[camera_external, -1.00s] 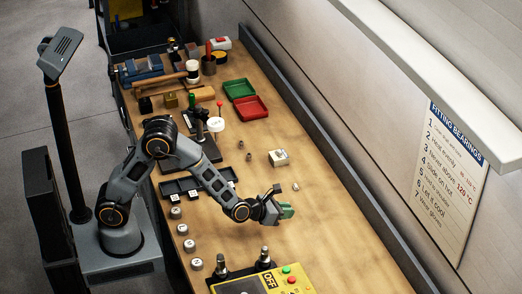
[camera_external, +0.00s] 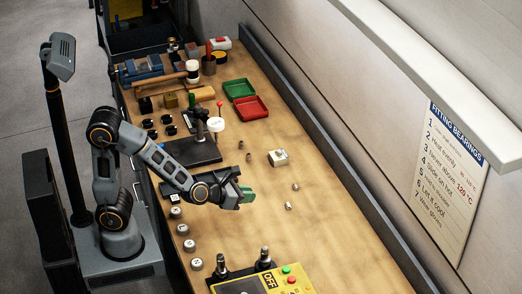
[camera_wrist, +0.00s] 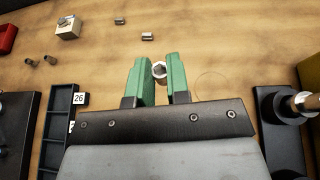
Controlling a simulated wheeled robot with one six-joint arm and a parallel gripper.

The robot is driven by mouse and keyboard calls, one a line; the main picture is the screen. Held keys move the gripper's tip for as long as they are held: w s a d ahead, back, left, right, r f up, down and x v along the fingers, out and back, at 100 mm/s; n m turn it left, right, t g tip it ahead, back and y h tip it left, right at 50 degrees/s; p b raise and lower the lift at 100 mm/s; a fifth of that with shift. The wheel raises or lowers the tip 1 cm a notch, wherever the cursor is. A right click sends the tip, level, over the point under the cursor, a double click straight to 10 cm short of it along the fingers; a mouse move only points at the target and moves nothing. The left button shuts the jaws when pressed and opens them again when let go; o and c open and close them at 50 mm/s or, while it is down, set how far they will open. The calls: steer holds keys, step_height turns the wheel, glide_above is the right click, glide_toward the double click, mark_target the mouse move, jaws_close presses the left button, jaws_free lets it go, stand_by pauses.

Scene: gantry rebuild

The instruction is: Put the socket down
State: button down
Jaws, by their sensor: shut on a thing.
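My gripper (camera_external: 249,195) has green fingers and is over the bench, right of the dark labelled tray. In the wrist view my gripper (camera_wrist: 160,75) is shut on a small metal socket (camera_wrist: 159,70), which shows between the fingertips. The external view does not show the held socket clearly. Another small metal piece (camera_external: 288,206) lies on the bench beyond my fingertips and also shows in the wrist view (camera_wrist: 147,35). A further one (camera_external: 295,187) lies beyond it. I cannot tell how high the held socket is above the wood.
The dark tray (camera_wrist: 58,125) with a "26" label is left of my gripper. A small box (camera_external: 279,157) and two small parts (camera_external: 248,157) lie farther back. A yellow heater unit (camera_external: 285,284) with upright posts stands in front. The bench to the right is mostly clear.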

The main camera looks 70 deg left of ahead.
steer(key=a+n+g+y+b, duration=0.2)
steer(key=a+n+g+y, duration=0.5)
steer(key=a, duration=1.4)
steer(key=n+t+y, duration=0.2)
steer(key=n+y, duration=0.1)
glide_above(255, 176)
steer(key=f, duration=0.4)
steer(key=f+p, duration=0.1)
steer(key=f, duration=0.3)
steer(key=shift+s+d+f, duration=0.1)
steer(key=shift+s+f, duration=0.1)
steer(key=shift+f, duration=0.2)
steer(key=f, duration=0.2)
steer(key=shift+w+f, duration=0.25)
steer(key=shift+f, duration=0.05)
steer(key=shift+f+p, duration=0.3)
steer(key=shift+f, duration=0.3)
